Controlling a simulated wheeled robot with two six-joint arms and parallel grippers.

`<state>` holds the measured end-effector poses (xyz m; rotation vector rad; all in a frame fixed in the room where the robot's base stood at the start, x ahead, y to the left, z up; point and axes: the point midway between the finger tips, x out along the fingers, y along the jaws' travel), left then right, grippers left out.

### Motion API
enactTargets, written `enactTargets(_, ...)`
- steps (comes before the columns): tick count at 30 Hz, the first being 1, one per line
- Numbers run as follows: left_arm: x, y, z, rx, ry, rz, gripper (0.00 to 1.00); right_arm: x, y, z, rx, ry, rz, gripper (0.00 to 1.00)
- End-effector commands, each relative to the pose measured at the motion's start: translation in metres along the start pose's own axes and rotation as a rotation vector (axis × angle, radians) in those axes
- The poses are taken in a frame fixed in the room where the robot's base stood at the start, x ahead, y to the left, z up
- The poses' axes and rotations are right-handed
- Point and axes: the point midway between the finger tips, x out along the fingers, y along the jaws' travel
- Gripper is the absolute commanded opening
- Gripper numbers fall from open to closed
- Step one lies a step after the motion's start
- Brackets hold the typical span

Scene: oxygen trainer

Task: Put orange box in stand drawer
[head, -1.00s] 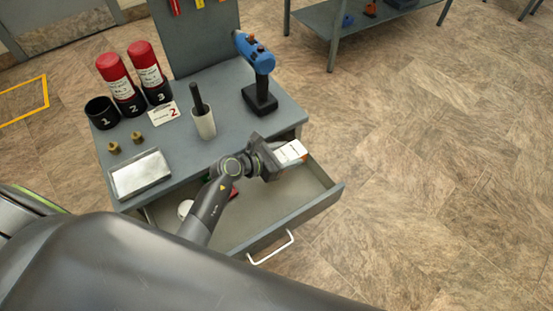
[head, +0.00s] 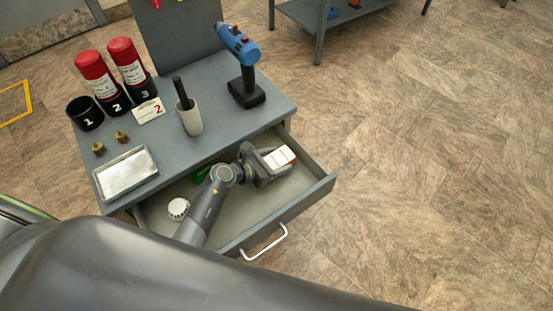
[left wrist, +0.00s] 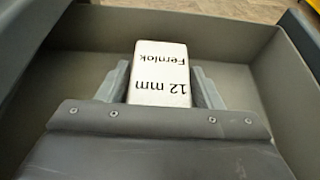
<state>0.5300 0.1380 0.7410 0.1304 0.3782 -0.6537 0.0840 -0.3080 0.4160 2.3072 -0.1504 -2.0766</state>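The orange box (head: 279,157) shows a white top and an orange edge in the head view. In the left wrist view the box (left wrist: 160,75) has a white face reading "12 mm Fernlok". My left gripper (head: 264,163) is shut on it, with one finger on each side. It holds the box inside the open stand drawer (head: 288,205), near the drawer's right end. The drawer's walls also surround the box in the left wrist view (left wrist: 245,70). I cannot tell whether the box touches the drawer floor. My right gripper is not in view.
In the drawer lie a white round item (head: 178,208) and a green item (head: 202,173), partly behind my arm. On the stand top are a blue drill (head: 240,45), a white cup (head: 190,118), numbered holders with red cylinders (head: 97,75), brass fittings and a metal tray (head: 125,174).

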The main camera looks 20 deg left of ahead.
Motion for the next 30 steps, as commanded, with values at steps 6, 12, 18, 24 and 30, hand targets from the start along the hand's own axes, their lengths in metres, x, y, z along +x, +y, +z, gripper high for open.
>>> enactTargets(6, 0.000, 0.000, 0.000, 0.000, 0.000, 0.000, 0.74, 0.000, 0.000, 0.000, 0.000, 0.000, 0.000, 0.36)
enactTargets(12, -0.001, 0.000, 0.002, 0.000, 0.000, 0.000, 0.74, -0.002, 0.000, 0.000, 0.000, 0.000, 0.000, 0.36)
enactTargets(18, -0.018, 0.000, 0.003, 0.000, 0.002, 0.001, 0.74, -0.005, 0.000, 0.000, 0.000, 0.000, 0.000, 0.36)
enactTargets(24, -0.057, 0.000, 0.002, 0.002, 0.002, 0.001, 0.74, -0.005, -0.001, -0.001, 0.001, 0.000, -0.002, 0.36)
enactTargets(30, -0.094, 0.000, 0.002, 0.002, 0.002, 0.000, 0.74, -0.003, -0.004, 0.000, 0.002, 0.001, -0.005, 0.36)
